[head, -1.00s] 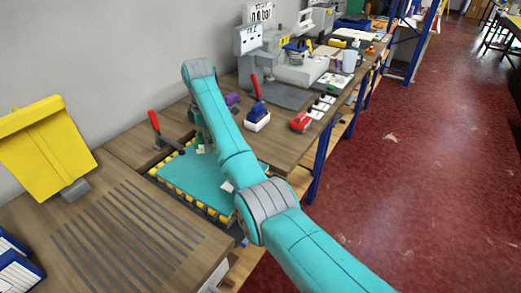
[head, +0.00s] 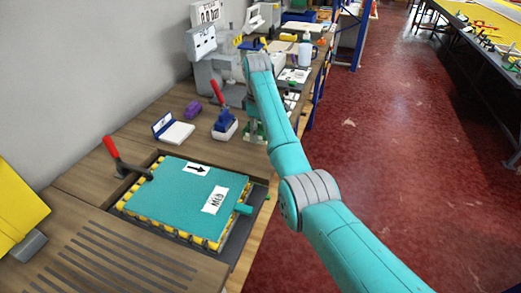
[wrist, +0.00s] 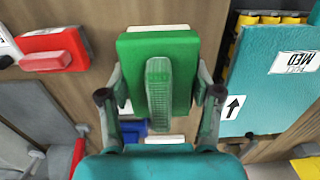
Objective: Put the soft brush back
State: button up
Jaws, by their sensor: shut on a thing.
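A green brush-like block (wrist: 180,48) with a ribbed green grip fills the middle of the wrist view. My gripper (wrist: 160,92) is shut on its two sides. In the head view my gripper (head: 254,130) hangs at the bench's right edge, beyond the teal pad, with a bit of green showing at it. The block's underside is hidden, so I cannot tell its bristles or whether it touches the bench. A blue brush-like block (head: 225,125) with a pale base stands left of my gripper. A red block (wrist: 45,50) lies to the left in the wrist view.
A teal pad (head: 165,205) with yellow edging and white labels lies in front, beside a red-handled lever (head: 112,148). A blue and white item (head: 172,130) and a purple item (head: 193,108) lie behind it. Machines line the bench's back.

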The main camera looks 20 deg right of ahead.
aim_at(257, 155)
jog(key=shift+a+f, duration=0.1)
jog(key=shift+f, duration=3.8)
jog(key=shift+f, duration=0.15)
jog(key=o, duration=1.5)
jog(key=shift+o, duration=0.2)
notch_tip(257, 155, up, 12)
jog(key=shift+r, duration=0.15)
